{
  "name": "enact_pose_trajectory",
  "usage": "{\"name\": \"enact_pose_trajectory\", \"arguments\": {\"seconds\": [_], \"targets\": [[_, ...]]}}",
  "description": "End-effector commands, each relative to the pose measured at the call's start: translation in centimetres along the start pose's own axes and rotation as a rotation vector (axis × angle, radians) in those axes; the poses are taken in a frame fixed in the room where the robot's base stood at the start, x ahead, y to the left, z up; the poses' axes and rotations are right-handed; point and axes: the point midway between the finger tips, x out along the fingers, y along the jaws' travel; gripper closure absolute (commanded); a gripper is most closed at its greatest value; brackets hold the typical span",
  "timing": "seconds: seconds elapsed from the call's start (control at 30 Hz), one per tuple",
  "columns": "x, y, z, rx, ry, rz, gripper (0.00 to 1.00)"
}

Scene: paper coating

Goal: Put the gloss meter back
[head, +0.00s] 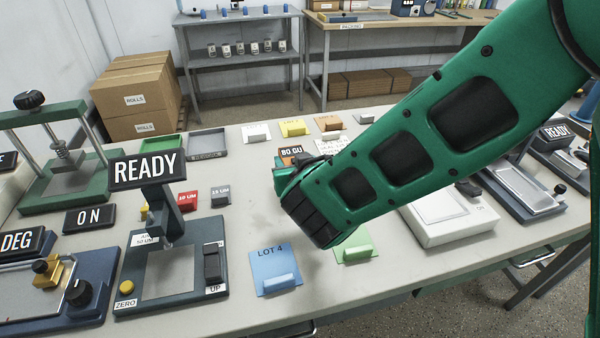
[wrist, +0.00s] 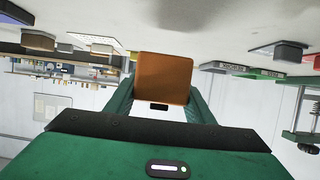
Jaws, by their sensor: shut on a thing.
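The gloss meter is an orange-brown block (wrist: 164,78) in the wrist view, held between the two green fingers of my gripper (wrist: 162,98). In the head view only a part of the gloss meter (head: 291,160) shows, with a dark display reading 80 GU. My gripper (head: 279,174) is mostly hidden there behind my green arm. It is shut on the meter, over the middle of the table. I cannot tell whether the meter touches the tabletop.
A white label or tile (head: 329,147) lies just behind the meter. A blue LOT 4 panel (head: 275,270) and a green panel (head: 353,243) lie in front. A white instrument (head: 450,215) stands right. A READY device (head: 170,265) stands left. Green (head: 163,146) and grey trays (head: 208,143) sit behind.

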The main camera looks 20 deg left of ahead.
Motion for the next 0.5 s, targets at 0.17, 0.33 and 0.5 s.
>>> {"name": "enact_pose_trajectory", "arguments": {"seconds": [0.17,0.33,0.5], "targets": [[1.3,1.4,0.5,0.001,0.001,0.000,0.88],[1.7,1.6,1.2,-0.001,0.000,-0.001,0.88],[2.6,1.6,3.3,-0.003,-0.002,0.001,0.88]]}}
